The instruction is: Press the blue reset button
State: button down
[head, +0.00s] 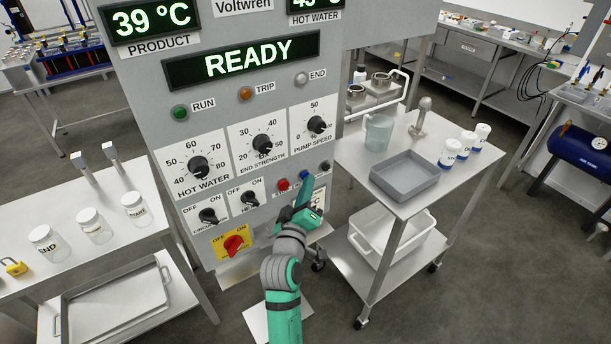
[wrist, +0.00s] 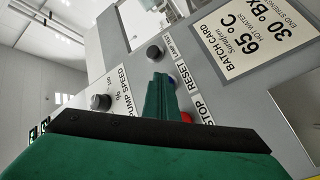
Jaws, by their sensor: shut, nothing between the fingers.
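The blue reset button (wrist: 173,80) shows in the wrist view as a small blue patch beside the RESET label, mostly hidden behind my fingers. My gripper (wrist: 158,80) is shut and empty, its fingertips over or right in front of the button; I cannot tell whether they touch it. In the head view my gripper (head: 307,178) is at the lower right of the grey control panel (head: 215,115), between the red stop button (head: 283,184) and the black lamp test button (head: 325,166). The panel display (head: 243,60) reads READY.
The pump speed knob (head: 316,124) is above the buttons. A red-and-yellow switch (head: 235,243) is lower left. A batch card (wrist: 255,38) is on the panel near the buttons. A cart with a grey tray (head: 405,178) and a jug (head: 378,133) stands close on the right.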

jog(key=shift+s+d, duration=0.1)
jog(key=s+d, duration=0.2)
jog(key=s, duration=0.1)
jog(key=s+d, duration=0.1)
jog(key=shift+s+d, duration=0.25)
jog(key=shift+s, duration=0.1)
dwell(0.3)
dwell(0.6)
jog(key=s+f+m+g+y, duration=0.1)
jog(key=s+f+y, duration=0.1)
jog(key=s+f, duration=0.8)
jog(key=s+f+m+g+y, duration=0.1)
jog(key=s+f, duration=0.6)
jog(key=s, duration=0.6)
jog(key=s+m+g, duration=0.1)
jog(key=s+m, duration=0.4)
jog(key=s, duration=1.6)
jog(key=shift+s+a+r+m, duration=0.2)
jog(key=shift+s+a+m, duration=0.1)
jog(key=shift+s+m, duration=0.1)
